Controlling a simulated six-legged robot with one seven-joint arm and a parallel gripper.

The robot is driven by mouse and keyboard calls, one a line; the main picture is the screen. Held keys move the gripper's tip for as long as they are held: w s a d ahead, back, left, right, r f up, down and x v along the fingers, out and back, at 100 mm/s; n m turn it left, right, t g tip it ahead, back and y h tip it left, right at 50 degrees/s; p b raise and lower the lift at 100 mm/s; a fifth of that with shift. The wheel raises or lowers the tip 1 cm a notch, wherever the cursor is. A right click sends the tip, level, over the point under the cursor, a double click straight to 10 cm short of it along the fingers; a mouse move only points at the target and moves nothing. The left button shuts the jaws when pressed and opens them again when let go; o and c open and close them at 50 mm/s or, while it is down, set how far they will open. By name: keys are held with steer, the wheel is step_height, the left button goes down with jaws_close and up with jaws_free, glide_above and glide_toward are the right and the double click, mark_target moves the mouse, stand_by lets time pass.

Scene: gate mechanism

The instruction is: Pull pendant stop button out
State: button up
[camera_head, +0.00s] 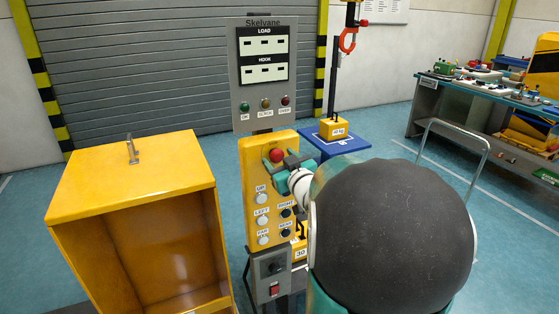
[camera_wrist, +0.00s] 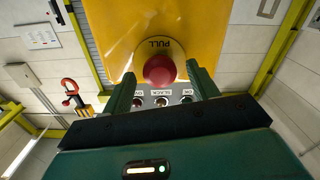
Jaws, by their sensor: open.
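The red pendant stop button (camera_head: 277,155) sits at the top of the yellow pendant panel (camera_head: 250,180), above the white and dark direction buttons. In the wrist view the red button (camera_wrist: 159,69) stands on a pale round collar marked PULL, on the yellow face (camera_wrist: 200,25). My gripper (camera_head: 283,162) is at the button in the head view. In the wrist view my gripper (camera_wrist: 160,88) is open, with one green finger on each side of the button. I cannot tell whether either finger touches it. My arm hides part of the panel's right side in the head view.
A grey Skelvane display (camera_head: 264,75) with lamps stands above the panel. A yellow open-fronted cabinet (camera_head: 125,185) stands at left. A red hook (camera_head: 348,40) hangs behind, near a yellow weight (camera_head: 333,128) on a blue stand. A workbench (camera_head: 480,95) is at right.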

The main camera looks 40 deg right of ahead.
jaws_close()
steer(key=shift+v, duration=0.8)
steer(key=shift+f, duration=0.1)
jaws_free()
steer(key=shift+s, duration=0.1)
